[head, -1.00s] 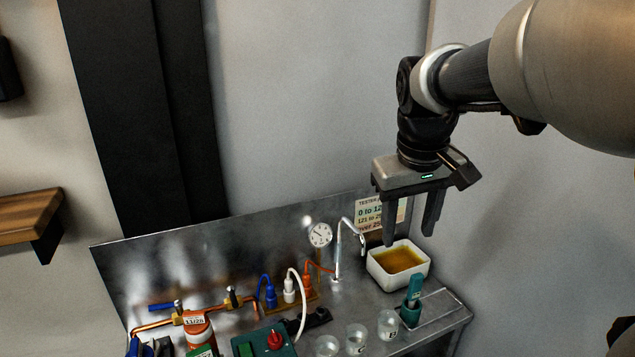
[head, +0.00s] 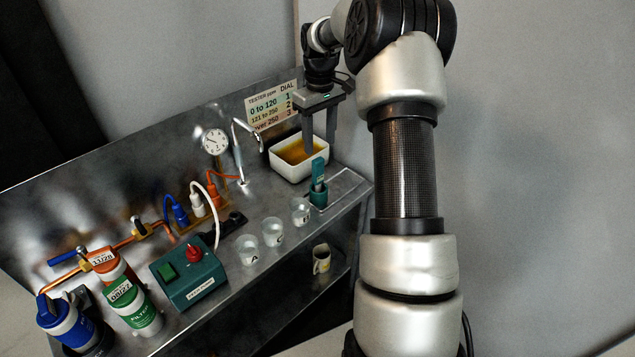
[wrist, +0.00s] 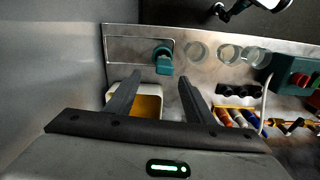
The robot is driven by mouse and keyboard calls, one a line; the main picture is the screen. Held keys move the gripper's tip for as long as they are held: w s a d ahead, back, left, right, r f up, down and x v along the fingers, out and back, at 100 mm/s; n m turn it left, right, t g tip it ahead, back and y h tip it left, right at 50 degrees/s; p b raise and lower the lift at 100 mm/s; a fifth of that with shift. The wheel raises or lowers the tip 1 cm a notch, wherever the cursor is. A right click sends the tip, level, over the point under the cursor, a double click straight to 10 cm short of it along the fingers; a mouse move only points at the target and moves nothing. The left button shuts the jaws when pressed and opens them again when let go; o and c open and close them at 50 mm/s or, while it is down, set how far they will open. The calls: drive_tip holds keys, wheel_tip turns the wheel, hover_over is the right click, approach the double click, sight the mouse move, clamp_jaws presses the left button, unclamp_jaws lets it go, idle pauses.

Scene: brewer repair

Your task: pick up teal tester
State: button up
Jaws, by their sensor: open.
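The teal tester (head: 318,172) stands upright in a dark teal holder (head: 319,195) near the right end of the metal counter. In the wrist view the tester (wrist: 163,52) shows from above, a little beyond the fingertips and between their lines. My gripper (head: 320,150) is open and empty, with its fingers pointing down. In the head view it hangs around the white basin and behind the tester. In the wrist view my gripper (wrist: 160,82) has its two fingers well apart. Neither finger appears to touch the tester.
A white basin of amber liquid (head: 284,166) is beside the holder. Labelled clear cups (head: 273,232) stand left of it, with a teal control box (head: 188,272) farther left. A faucet (head: 238,150), dial gauge (head: 214,142) and chart (head: 270,106) are behind. A mug (head: 321,260) sits on the lower shelf.

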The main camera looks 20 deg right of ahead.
sight(319, 157)
wheel_tip(319, 157, down, 6)
drive_tip(key=shift+r, duration=0.2)
drive_tip(key=f, duration=0.3)
drive_tip(key=f+p, duration=0.1)
drive_tip(key=shift+s+a+f, duration=0.35)
drive_tip(key=shift+a, duration=0.05)
drive_tip(key=shift+f, duration=0.45)
drive_tip(key=c, duration=1.1)
wheel_tip(319, 157, up, 10)
drive_tip(key=shift+r, duration=0.15)
drive_tip(key=shift+c, duration=0.2)
wheel_tip(319, 157, up, 7)
drive_tip(key=p, duration=0.4)
